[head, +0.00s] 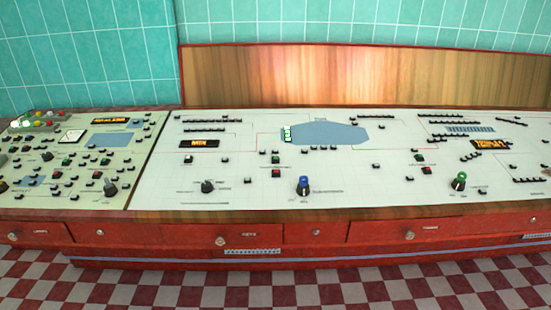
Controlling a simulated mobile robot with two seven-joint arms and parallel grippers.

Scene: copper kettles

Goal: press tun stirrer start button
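A long control console (340,185) with a pale grey-white top stands before me. In the middle section, a green button (276,160) sits just above a red button (276,173), below a blue tank shape (325,134). Farther right, another green button (420,158) sits above another red button (427,171). More green and red buttons show on the left section. The labels are too small to read, so I cannot tell which button is the tun stirrer start. Neither gripper is in view.
A blue-capped knob (303,185), a black knob (207,187) and a green-capped knob (459,181) stand up near the front edge. Red drawers (265,234) with round pulls run below. A wooden backboard (370,75) rises behind. The checkered floor (300,296) in front looks clear.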

